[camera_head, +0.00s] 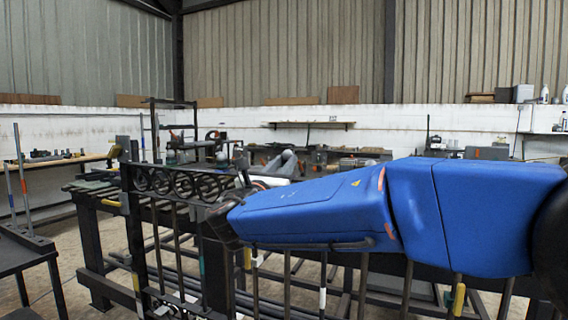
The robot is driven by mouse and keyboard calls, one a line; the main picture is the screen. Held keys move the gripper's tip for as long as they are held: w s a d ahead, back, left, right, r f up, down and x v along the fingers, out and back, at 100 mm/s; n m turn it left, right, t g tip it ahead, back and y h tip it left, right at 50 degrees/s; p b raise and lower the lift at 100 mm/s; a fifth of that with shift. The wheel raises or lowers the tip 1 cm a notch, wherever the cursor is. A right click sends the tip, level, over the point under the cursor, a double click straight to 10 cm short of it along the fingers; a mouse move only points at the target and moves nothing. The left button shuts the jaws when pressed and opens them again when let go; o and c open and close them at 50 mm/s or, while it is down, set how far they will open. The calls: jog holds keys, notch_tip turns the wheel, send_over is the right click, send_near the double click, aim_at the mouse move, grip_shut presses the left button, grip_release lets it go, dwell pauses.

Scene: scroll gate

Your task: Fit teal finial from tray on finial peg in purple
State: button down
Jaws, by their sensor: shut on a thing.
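My gripper (242,170) is a small dark shape at the end of my blue arm, above the top rail of the dark scroll gate (178,184). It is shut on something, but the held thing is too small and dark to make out. I cannot make out a teal finial. The gate stands upright left of centre, with a row of dark rings under its top rail. My arm hides the gate's right part.
A dark table (22,255) with upright banded rods (22,165) stands at the left. A dark rack of long bars (92,192) lies behind the gate. Cluttered workbenches line the white back wall. Bare floor (75,262) shows between table and gate.

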jog(key=shift+f, duration=0.85)
dwell(0.6)
jog(key=c, duration=1.4)
grip_release()
jog(key=v, duration=1.7)
jog(key=shift+f, duration=0.2)
jog(key=shift+s, duration=0.15)
